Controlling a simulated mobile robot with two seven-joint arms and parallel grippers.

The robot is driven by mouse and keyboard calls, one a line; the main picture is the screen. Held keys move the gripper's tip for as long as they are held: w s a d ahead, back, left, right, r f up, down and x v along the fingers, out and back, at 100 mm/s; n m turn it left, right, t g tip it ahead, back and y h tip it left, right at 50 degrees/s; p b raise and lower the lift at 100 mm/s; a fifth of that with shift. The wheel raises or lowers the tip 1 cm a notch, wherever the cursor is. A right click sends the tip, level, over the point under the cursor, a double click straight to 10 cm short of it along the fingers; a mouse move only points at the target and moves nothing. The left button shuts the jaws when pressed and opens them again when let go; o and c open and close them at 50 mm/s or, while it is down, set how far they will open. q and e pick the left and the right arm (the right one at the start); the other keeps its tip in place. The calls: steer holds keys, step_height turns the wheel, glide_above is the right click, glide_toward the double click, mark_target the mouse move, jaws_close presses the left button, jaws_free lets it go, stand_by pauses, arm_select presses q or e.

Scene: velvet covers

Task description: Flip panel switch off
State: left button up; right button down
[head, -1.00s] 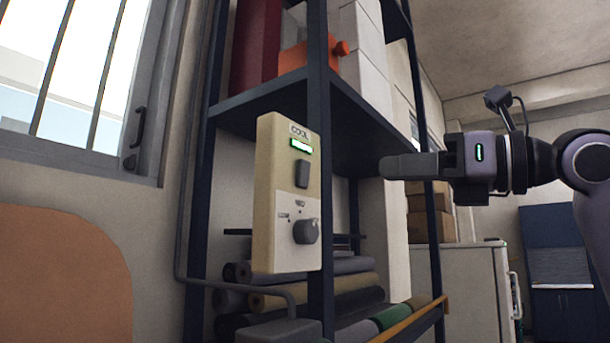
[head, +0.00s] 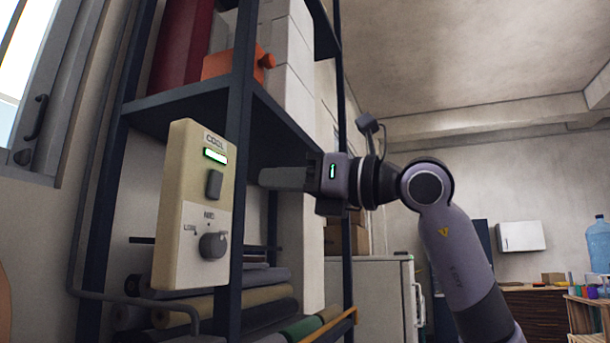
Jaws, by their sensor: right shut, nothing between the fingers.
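The cream control panel (head: 172,235) is fixed at the front of the shelf rack, left of centre in the head view. It carries a lit green indicator (head: 215,156) under the word COOL. Below that is a dark rocker switch (head: 214,184), and lower down a round grey knob (head: 213,245). My right gripper (head: 262,178) is shut and empty. It points left towards the panel at about the height of the rocker switch, with a gap in the picture between its tips and the panel. My left gripper is not in view.
A dark metal shelf rack (head: 243,110) stands behind the panel, with rolled fabrics (head: 190,308) low down and an orange object (head: 218,66) above. A white cabinet (head: 372,290) is to the right.

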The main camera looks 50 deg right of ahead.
mark_target(219, 177)
steer(key=p+x, duration=0.1)
steer(key=x, duration=0.5)
steer(key=shift+w+r, duration=0.1)
steer(key=shift+w+a, duration=0.25)
steer(key=shift+w, duration=0.35)
